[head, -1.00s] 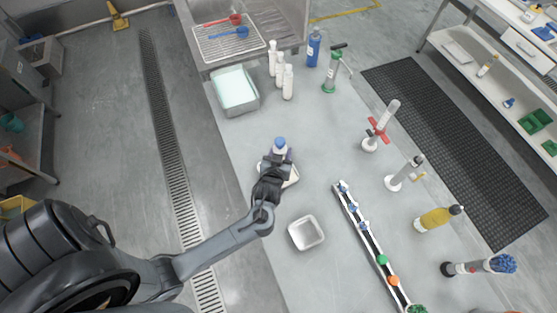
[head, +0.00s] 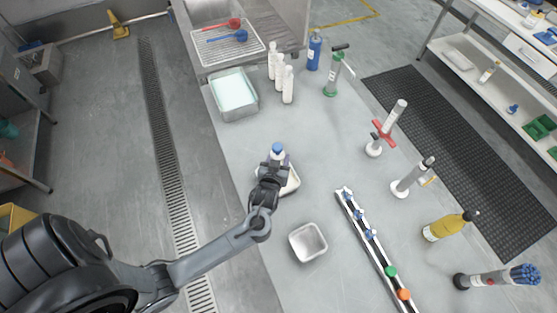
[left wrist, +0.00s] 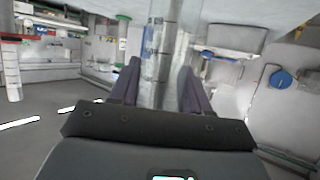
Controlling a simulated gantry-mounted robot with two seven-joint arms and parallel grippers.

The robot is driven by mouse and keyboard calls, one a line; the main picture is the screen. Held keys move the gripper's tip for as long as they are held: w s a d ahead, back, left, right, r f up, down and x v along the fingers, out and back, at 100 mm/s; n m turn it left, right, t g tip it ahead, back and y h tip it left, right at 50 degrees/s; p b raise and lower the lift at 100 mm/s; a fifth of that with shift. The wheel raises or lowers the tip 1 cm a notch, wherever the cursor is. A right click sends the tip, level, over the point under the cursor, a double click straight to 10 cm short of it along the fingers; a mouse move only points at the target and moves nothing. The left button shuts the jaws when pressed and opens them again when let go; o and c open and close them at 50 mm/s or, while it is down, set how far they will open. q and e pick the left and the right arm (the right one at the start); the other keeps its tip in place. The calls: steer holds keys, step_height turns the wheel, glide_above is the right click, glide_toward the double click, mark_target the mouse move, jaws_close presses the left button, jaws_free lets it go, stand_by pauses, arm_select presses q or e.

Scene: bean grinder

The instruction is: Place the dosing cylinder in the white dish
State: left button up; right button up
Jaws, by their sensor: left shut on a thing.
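My left gripper (head: 272,168) is shut on a blue-topped cylinder (head: 278,150), which stands out beyond the fingers in the head view. In the left wrist view it is a clear, upright cylinder (left wrist: 160,50) between the two fingers of my left gripper (left wrist: 160,85). An off-white shallow dish (head: 293,181) lies under and beside the gripper, partly hidden by it. I cannot tell whether the cylinder's lower end touches the dish. A square, pale metallic dish (head: 308,242) stands empty nearer on the table. My right gripper is out of view.
A long rack (head: 372,255) with coloured caps stands to the right. Several cylinders on stands, including a red-collared one (head: 385,128), and a yellow bottle (head: 447,226) line the right side. White bottles (head: 288,85) and a grey tub (head: 236,103) stand at the back.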

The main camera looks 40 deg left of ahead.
arm_select(q)
steer(key=shift+f, duration=0.15)
steer(key=o, duration=1.2)
steer(key=s+d+r+m+g+h, duration=0.2)
steer(key=s+d+r+h, duration=0.1)
steer(key=s+d, duration=0.3)
steer(key=s+d+r+m+g+h, duration=0.1)
steer(key=s+d+r+m+h, duration=0.2)
steer(key=s, duration=0.4)
steer(key=s+m+g, duration=0.3)
steer(key=s+g, duration=0.2)
steer(key=s, duration=0.4)
steer(key=shift+s+d+r+h, duration=0.25)
steer(key=shift+d+r+h, duration=0.15)
steer(key=shift+d+r, duration=0.05)
